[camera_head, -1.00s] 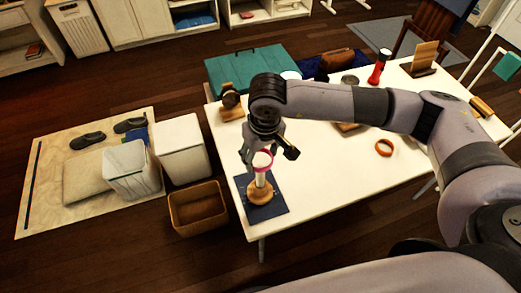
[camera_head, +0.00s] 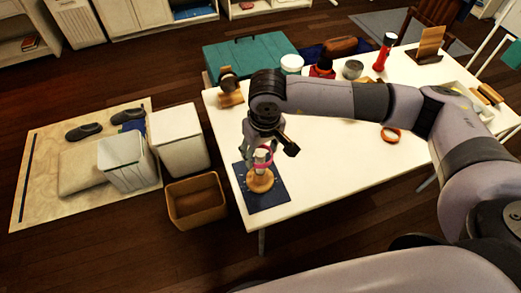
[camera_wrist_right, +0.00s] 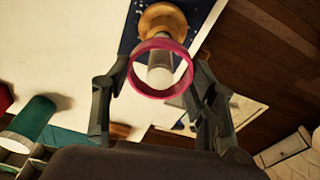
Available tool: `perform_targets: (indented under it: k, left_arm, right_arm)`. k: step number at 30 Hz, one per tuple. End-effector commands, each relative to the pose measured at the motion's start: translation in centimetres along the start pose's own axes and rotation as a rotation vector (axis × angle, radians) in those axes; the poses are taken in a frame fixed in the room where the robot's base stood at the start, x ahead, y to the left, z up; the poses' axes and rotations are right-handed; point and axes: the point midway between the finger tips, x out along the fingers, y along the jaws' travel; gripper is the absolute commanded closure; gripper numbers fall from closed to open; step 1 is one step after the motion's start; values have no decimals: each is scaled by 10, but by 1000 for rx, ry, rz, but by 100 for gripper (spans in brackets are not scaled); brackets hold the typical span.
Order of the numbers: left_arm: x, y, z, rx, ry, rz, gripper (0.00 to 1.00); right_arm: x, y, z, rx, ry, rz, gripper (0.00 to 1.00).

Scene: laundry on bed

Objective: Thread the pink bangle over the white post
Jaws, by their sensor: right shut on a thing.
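The pink bangle (camera_head: 263,166) is held by my right gripper (camera_head: 264,153) at the upper part of the white post (camera_head: 260,171). The post stands upright on a round wooden base (camera_head: 259,182) on a dark blue mat at the table's near left corner. In the right wrist view the bangle (camera_wrist_right: 157,96) sits between the two fingers (camera_wrist_right: 163,82), gripped from outside. The white post (camera_wrist_right: 160,70) shows through its opening, with the wooden base (camera_wrist_right: 163,20) beyond. I cannot tell whether the bangle is around the post's top or just above it. My left gripper is not in view.
The white table (camera_head: 330,165) has clear room right of the mat (camera_head: 270,199). An orange ring (camera_head: 390,134) lies farther right. A watch on a wooden stand (camera_head: 230,92) is at the back left. A brown bin (camera_head: 196,203) is on the floor left of the table.

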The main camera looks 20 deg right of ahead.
Motion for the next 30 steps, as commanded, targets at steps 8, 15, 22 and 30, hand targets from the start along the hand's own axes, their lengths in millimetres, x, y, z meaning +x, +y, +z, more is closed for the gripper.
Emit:
perform_targets:
  k: [8,15,22,30]
  left_arm:
    - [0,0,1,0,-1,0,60]
    - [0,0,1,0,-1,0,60]
    - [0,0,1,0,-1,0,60]
    - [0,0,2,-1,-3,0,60]
  right_arm:
    - [0,0,0,0,0,0,45]
    - [0,0,0,0,0,0,29]
    - [0,0,0,0,0,0,24]
    - [-10,0,-1,-1,3,0,24]
